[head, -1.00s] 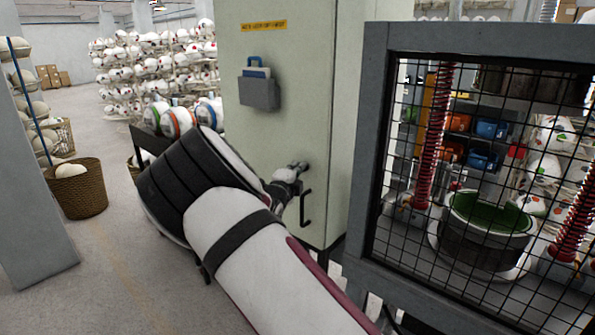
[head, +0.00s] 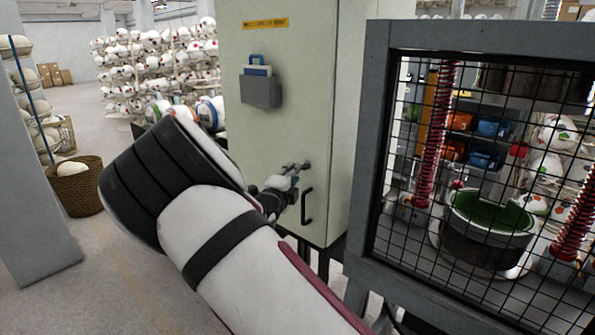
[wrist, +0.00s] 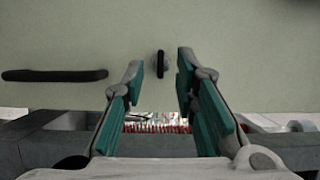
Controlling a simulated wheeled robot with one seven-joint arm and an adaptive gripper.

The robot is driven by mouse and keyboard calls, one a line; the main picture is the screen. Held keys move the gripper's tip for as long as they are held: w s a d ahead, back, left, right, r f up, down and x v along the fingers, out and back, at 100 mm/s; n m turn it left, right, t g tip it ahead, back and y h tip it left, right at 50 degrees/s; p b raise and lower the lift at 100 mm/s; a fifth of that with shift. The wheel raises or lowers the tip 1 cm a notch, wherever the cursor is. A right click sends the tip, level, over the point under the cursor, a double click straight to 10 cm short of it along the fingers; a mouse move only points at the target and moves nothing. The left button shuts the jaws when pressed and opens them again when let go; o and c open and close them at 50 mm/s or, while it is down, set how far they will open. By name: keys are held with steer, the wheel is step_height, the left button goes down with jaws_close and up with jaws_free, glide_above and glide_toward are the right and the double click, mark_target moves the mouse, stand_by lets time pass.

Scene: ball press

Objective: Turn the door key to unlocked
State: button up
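The door key (wrist: 161,63) is a small dark upright piece on a round metal lock in the pale green cabinet door (wrist: 240,50). In the wrist view my gripper (wrist: 160,75) is open, with its teal-padded fingers on either side of the key and a gap on both sides. In the head view my gripper (head: 300,170) is at the cabinet door (head: 285,125), just above the black door handle (head: 307,206). The key is hidden there by the fingers. The handle also shows at the left in the wrist view (wrist: 55,75).
A grey-framed mesh guard (head: 375,150) stands right of the cabinet, with the press inside. A grey document holder (head: 261,90) hangs on the door. Racks of balls (head: 170,60) and a wicker basket (head: 76,188) stand to the left.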

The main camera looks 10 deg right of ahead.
steer(key=v, duration=0.7)
steer(key=shift+d, duration=0.1)
steer(key=s+d+r+m+g+h, duration=0.1)
steer(key=s+d+m+g, duration=0.45)
steer(key=d+m, duration=0.35)
steer(key=s+d+r+m+g+h, duration=0.15)
steer(key=s+d+m+g, duration=0.25)
steer(key=s+d+m, duration=0.45)
steer(key=s+m+g+y+b, duration=0.2)
steer(key=s+m+g+y, duration=0.15)
steer(key=s+m, duration=0.75)
steer(key=s+a+r+m+t+y, duration=0.1)
steer(key=s+a+m+y, duration=0.3)
steer(key=m, duration=0.5)
steer(key=s+a+r+m+t+y, duration=0.2)
steer(key=s+a+r+m+y, duration=0.2)
steer(key=s+a+m, duration=0.3)
steer(key=s+m, duration=0.2)
steer(key=m, duration=0.1)
steer(key=shift+s+a+y+b, duration=0.2)
steer(key=shift+s+y+b, duration=0.1)
steer(key=shift+b, duration=0.05)
